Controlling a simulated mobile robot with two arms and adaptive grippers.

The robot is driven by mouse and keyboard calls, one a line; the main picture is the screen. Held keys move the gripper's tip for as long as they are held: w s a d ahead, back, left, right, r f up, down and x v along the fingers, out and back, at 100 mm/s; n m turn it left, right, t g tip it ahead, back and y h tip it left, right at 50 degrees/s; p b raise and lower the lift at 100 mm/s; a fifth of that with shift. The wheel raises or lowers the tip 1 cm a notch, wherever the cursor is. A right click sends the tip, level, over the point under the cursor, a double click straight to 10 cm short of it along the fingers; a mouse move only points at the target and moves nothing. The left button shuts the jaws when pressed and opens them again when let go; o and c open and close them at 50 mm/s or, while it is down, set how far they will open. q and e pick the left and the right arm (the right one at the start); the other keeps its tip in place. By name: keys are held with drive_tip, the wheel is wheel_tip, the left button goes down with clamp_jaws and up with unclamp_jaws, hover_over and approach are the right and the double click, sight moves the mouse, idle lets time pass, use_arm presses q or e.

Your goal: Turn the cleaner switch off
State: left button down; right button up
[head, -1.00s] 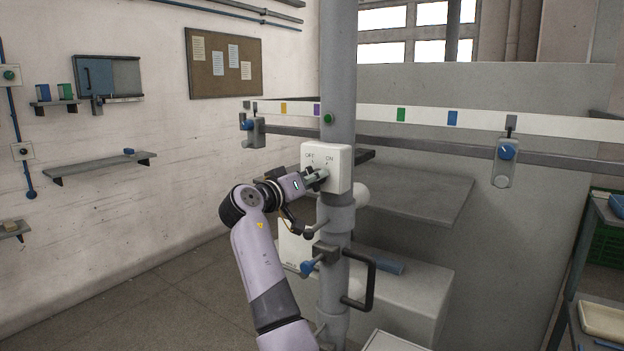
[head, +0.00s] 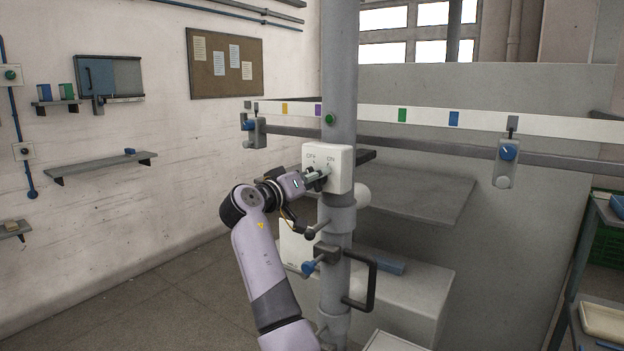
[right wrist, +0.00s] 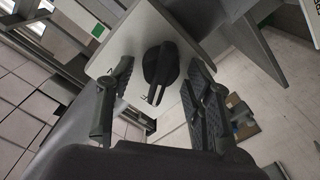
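The cleaner switch is a white box (head: 342,160) on the grey column in the head view, with an OFF label at its left and ON at its right. Its black knob (right wrist: 160,64) shows in the right wrist view, with a pale pointer line on it. My right gripper (right wrist: 161,72) is open, with one finger on each side of the knob and a visible gap to each. In the head view the right gripper (head: 318,175) is at the box's front and hides the knob. My left gripper is in neither view.
A blue-handled lever (head: 308,268) and a black handle (head: 370,285) are on the column below the box. A grey rail with a blue-knobbed unit (head: 507,152) runs behind. A grey shelf (head: 425,195) lies to the right.

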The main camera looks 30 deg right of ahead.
drive_tip(key=shift+f, duration=0.1)
drive_tip(key=v, duration=1.2)
